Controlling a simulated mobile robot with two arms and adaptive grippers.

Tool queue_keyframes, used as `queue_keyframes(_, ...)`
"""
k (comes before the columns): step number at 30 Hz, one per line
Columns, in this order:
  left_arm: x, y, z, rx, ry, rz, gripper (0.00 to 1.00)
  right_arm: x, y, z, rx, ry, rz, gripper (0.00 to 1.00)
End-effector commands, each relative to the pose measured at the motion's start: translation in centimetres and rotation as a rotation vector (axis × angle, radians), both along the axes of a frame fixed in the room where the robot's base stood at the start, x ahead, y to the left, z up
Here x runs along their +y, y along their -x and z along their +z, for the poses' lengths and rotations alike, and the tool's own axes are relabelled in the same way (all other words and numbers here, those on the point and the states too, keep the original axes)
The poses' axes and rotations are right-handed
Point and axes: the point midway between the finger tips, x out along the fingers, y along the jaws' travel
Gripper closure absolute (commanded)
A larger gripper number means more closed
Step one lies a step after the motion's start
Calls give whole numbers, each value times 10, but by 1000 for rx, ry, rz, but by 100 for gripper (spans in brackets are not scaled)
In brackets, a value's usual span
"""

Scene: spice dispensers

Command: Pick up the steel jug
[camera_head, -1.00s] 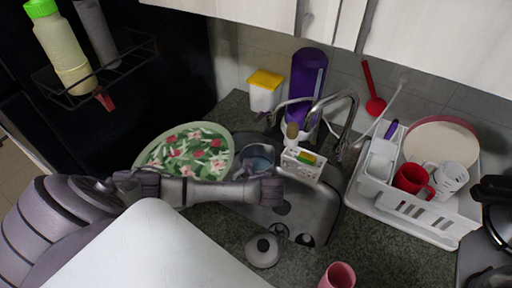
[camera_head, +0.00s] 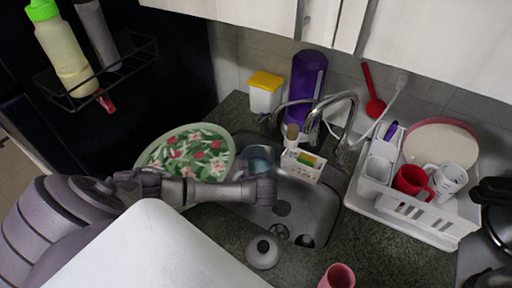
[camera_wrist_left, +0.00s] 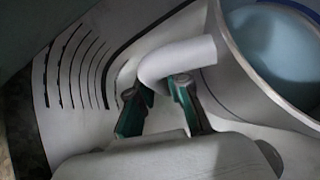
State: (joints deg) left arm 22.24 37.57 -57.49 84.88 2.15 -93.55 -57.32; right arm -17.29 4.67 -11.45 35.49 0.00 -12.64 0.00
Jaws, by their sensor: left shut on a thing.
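The steel jug (camera_head: 262,153) is in the left part of the sink, partly hidden behind my left gripper (camera_head: 268,181). In the left wrist view, the jug (camera_wrist_left: 231,75) is cut off at the upper right, with pale blue showing inside its rim. Its curved handle (camera_wrist_left: 180,60) reaches between the fingers of my left gripper (camera_wrist_left: 160,97). The fingers are closed on the handle, and the contact is partly hidden. My right gripper is in neither view.
The sink (camera_head: 318,208) has a curved faucet (camera_head: 352,108) behind it and a white sponge caddy (camera_head: 301,166) beside the jug. A floral plate (camera_head: 190,150) lies at left. A white dish rack (camera_head: 430,222) stands at right. A pot lid (camera_head: 263,252) and pink cup (camera_head: 339,275) are in front.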

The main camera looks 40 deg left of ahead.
Motion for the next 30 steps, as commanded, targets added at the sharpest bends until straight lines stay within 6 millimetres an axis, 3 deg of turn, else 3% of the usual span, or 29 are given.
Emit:
queue_keyframes(19, 1, -3, 14, -9, 0, 1, 100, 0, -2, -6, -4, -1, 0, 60)
queue_keyframes(30, -36, 6, 13, -9, 2, 1, 100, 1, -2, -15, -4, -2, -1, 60)
